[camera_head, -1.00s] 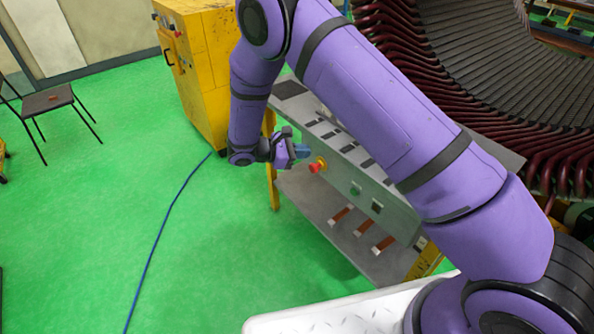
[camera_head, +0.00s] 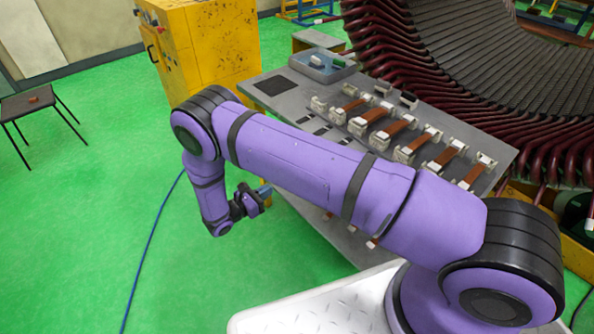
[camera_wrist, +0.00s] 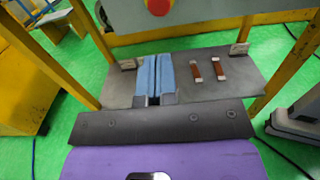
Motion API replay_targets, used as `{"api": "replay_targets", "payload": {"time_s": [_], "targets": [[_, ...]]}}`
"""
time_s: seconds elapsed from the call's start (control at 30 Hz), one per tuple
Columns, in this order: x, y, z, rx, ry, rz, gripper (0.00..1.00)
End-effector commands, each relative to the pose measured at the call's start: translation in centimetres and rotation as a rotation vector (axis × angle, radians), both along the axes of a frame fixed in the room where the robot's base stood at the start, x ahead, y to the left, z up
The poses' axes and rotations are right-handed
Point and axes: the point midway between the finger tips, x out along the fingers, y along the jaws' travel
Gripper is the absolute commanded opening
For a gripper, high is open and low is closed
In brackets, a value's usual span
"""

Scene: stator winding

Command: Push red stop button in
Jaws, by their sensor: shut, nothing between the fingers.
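The red stop button (camera_wrist: 158,6) is at the top edge of the wrist view, partly cut off, on a yellow base on the front panel (camera_wrist: 205,18) of the workbench. My gripper (camera_wrist: 152,62) is shut with its two blue fingers side by side and nothing between them. In the wrist view the fingertips show below the button, apart from it. In the head view my gripper (camera_head: 264,190) is beside the front side of the grey workbench (camera_head: 262,92), and my arm hides the panel and the button.
A lower shelf (camera_wrist: 235,88) with brown-and-white pieces (camera_wrist: 195,72) lies under the panel, between yellow legs (camera_wrist: 283,62). The workbench top carries brown strips on holders and a blue-grey bin (camera_head: 322,66). A yellow cabinet (camera_head: 212,45) stands behind.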

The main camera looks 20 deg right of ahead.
Motion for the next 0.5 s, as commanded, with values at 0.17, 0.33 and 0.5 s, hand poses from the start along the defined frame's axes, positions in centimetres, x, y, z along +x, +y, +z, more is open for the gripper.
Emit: {"api": "replay_targets", "payload": {"time_s": [0.17, 0.33, 0.5], "targets": [[0.0, -0.1, 0.0, 0.0, 0.0, -0.001, 0.0], [0.4, -1.0, 0.0, 0.0, 0.0, -0.004, 0.0], [1.4, -3.5, 0.0, 0.0, 0.0, -0.005, 0.0]]}}
